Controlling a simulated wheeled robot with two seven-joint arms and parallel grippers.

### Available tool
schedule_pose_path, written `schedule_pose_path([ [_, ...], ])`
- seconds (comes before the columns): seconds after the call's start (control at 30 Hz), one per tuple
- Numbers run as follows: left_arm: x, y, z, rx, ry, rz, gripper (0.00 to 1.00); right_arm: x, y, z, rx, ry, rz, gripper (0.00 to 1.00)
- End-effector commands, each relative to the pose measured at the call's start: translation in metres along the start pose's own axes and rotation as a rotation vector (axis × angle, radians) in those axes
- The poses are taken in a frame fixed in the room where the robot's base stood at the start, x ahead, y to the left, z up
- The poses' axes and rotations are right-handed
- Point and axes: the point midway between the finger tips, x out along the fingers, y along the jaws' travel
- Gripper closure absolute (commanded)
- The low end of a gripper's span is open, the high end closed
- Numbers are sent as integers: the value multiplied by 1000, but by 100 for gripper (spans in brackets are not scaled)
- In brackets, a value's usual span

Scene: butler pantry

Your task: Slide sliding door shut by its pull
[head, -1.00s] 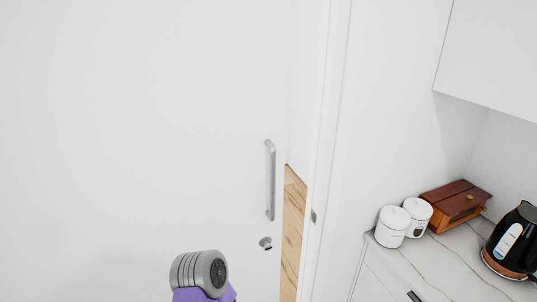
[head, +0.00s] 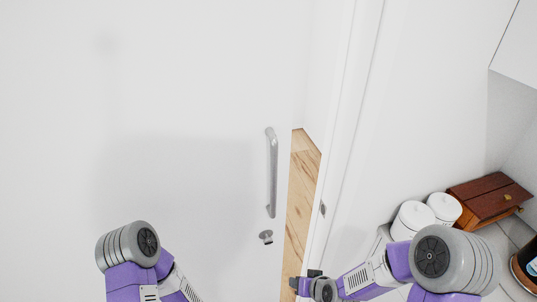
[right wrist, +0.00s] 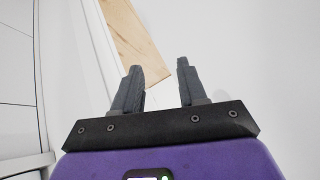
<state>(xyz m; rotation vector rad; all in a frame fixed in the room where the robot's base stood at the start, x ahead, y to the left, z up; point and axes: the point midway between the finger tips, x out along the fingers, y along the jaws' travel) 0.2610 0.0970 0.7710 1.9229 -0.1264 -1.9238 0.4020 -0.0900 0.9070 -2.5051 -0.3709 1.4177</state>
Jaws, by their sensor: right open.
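The white sliding door (head: 190,90) fills the left and middle of the head view. It stands partly open, with a narrow gap to the white door frame (head: 345,150) on the right. Its pull, a vertical grey bar (head: 273,172), is near the door's right edge, with a small round knob (head: 265,237) below it. My right gripper (head: 306,283) is low in front of the gap, below and right of the pull, touching nothing that I can see. In the right wrist view its two fingers (right wrist: 161,82) are apart and empty. My left arm shows at lower left; its gripper is out of view.
Wooden floor (head: 300,190) shows through the gap. A latch plate (head: 322,209) sits on the frame. At right, a counter holds two white canisters (head: 412,218), a brown wooden box (head: 490,200) and a dark kettle (head: 526,262) cut by the picture edge.

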Motion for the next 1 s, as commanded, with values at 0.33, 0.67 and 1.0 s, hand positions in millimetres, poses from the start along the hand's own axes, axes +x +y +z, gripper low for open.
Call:
schedule_pose_path([
  [0.33, -15, 6, 0, 0, 0, 0, 60, -179, -126, -184, -369, 627, -131, 58],
  [0.67, -20, 8, 1, 0, 1, 0, 60, -289, -179, -221, -493, 908, -194, 58],
  [1.0, -26, 10, 1, 0, 1, 0, 60, -275, -194, -245, -500, 920, -199, 58],
])
